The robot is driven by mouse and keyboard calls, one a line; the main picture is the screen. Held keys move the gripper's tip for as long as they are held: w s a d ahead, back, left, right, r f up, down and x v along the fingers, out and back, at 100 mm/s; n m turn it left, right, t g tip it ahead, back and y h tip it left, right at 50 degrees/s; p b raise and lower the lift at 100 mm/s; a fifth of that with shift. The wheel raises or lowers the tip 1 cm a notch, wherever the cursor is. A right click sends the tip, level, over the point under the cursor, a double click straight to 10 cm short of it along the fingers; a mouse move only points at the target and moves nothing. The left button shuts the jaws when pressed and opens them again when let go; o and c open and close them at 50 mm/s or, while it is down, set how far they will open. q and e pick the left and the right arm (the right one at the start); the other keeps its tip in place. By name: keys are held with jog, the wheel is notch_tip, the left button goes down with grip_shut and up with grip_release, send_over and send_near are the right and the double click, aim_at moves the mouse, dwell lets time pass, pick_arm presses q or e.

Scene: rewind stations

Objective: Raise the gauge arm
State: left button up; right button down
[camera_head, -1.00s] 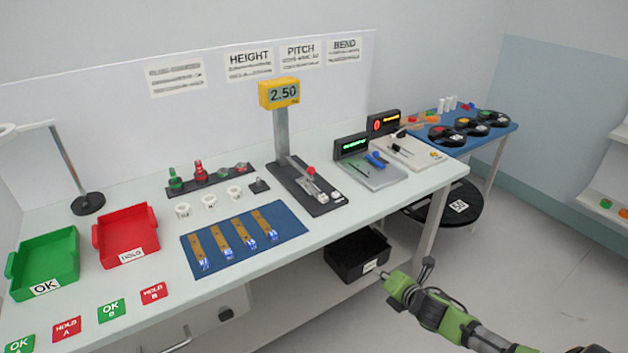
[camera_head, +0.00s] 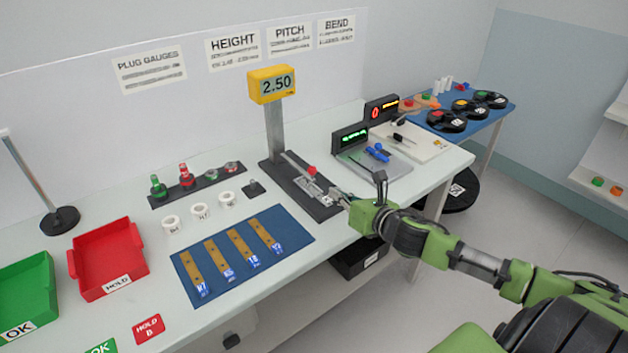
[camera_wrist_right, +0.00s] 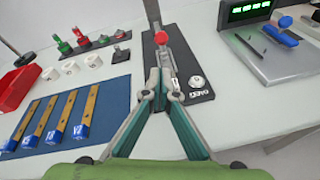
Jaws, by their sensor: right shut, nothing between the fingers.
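The height gauge has a yellow display (camera_head: 273,85) reading 2.50 on a grey post (camera_head: 274,135), over a dark base (camera_head: 276,172). Its arm with a red knob (camera_head: 312,170) runs low along the base toward the front; the knob also shows in the wrist view (camera_wrist_right: 161,37). My right gripper (camera_head: 336,194) is over the front end of the base, just short of the knob. In the wrist view its fingertips (camera_wrist_right: 159,84) are together and empty, with the knob beyond them. Whether they touch the gauge is unclear. My left gripper is not in view.
A blue mat (camera_head: 190,262) with several strips lies left of the gauge. White rings and a plug gauge rack (camera_head: 198,186) stand behind it. A grey device with a blue tool (camera_head: 377,153) is to the right. Red (camera_head: 108,260) and green trays are at far left.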

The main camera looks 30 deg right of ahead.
send_near(307, 177)
jog(key=p+x, duration=0.1)
jog(key=x, duration=0.2)
jog(key=shift+w+f, duration=0.2)
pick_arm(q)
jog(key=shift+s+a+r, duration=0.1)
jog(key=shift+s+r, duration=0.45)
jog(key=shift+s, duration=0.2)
pick_arm(e)
jog(key=shift+w+f, duration=0.15)
jog(key=shift+w, duration=0.3)
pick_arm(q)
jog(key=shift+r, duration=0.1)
pick_arm(e)
jog(key=shift+w, duration=0.1)
